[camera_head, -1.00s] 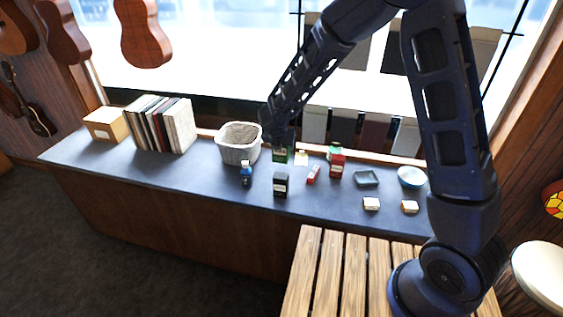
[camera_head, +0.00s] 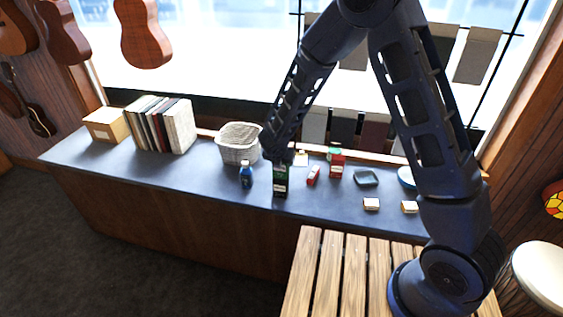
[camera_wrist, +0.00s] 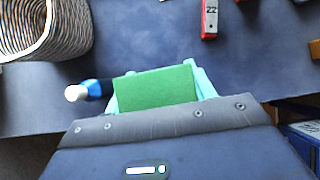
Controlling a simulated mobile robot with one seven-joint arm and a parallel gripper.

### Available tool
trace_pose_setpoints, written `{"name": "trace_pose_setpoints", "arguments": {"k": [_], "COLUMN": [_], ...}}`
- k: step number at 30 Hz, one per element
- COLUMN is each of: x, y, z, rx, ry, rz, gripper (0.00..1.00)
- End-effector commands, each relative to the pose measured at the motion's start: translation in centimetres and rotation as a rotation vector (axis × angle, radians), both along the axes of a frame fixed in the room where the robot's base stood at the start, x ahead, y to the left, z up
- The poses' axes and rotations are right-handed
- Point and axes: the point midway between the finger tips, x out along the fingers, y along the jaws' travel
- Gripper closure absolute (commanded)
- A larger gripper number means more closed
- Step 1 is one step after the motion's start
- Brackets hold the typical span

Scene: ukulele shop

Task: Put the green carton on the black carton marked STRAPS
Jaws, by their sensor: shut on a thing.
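My gripper (camera_wrist: 155,92) is shut on the green carton (camera_wrist: 158,87), whose plain green top shows between the pale fingertips in the wrist view. In the head view the green carton (camera_head: 281,169) is upright, directly above the black carton (camera_head: 280,189) near the counter's front. The two line up there, and I cannot tell whether they touch. The black carton is out of sight in the wrist view, and its STRAPS marking is too small to read.
A blue bottle with a white cap (camera_wrist: 76,93) stands close left of the held carton. A woven basket (camera_head: 239,143) is behind it. A red box (camera_wrist: 209,18) lies to the right, with a larger red carton (camera_head: 337,166) beyond. Bare counter shows between them.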

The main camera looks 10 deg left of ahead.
Motion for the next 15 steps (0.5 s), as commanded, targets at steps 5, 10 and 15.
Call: {"name": "trace_pose_setpoints", "arguments": {"k": [5,10,15], "x": [0.01,0.00,0.01], "y": [0.01,0.00,0.00], "z": [-0.23,-0.22,-0.17], "rx": [-0.001,-0.001,0.000], "ry": [0.000,0.000,0.000], "rz": [0.001,0.001,0.000], "gripper": [0.34,0.24,0.24]}}
